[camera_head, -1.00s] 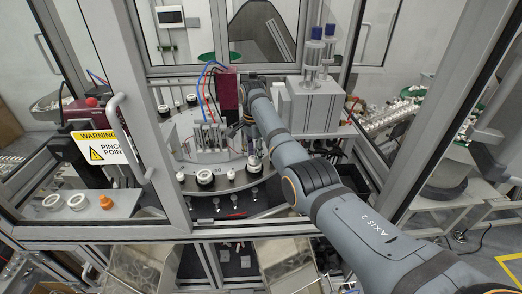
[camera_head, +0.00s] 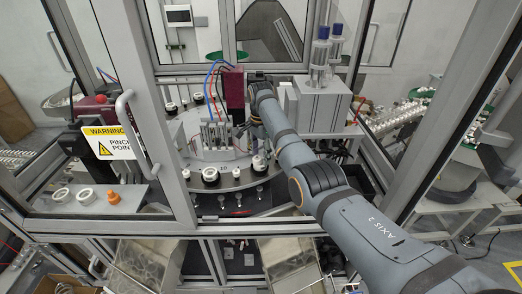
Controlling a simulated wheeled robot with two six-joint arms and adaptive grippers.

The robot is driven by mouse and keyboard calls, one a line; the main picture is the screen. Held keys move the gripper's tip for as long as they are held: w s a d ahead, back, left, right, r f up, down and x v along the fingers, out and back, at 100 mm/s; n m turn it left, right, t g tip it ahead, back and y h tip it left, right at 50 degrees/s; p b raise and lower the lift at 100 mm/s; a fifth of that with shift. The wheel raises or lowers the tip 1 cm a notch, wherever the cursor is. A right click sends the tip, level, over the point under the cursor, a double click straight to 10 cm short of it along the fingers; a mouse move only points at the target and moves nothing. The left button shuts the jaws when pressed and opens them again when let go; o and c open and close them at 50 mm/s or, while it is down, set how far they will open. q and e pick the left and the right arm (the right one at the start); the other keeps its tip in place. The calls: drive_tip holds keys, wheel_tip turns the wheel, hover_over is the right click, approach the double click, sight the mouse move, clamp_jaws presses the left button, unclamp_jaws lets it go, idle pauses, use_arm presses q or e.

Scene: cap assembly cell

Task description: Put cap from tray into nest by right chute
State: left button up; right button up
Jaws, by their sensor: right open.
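My right gripper (camera_head: 243,130) reaches over the back of the round indexing table (camera_head: 235,184), beside the fixture with blue and red hoses. It is small and dark here, and I see no cap in it. Black nests with white rings stand on the table, one at the front (camera_head: 210,175) and one nearer the arm (camera_head: 259,164). The right chute (camera_head: 400,115) holds many small white parts. My left gripper is not in view.
A grey block with two clear cylinders (camera_head: 322,104) stands right of the gripper. A dark red block (camera_head: 234,88) stands left of my arm. Cell frame posts (camera_head: 170,120) bound the opening.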

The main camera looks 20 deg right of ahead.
wheel_tip(320, 180, up, 7)
drive_tip(key=b, duration=0.3)
drive_tip(key=shift+w+f+b, duration=0.1)
drive_tip(key=shift+f+b, duration=0.1)
drive_tip(key=shift+b, duration=0.1)
wheel_tip(320, 180, up, 6)
drive_tip(key=shift+a, duration=0.1)
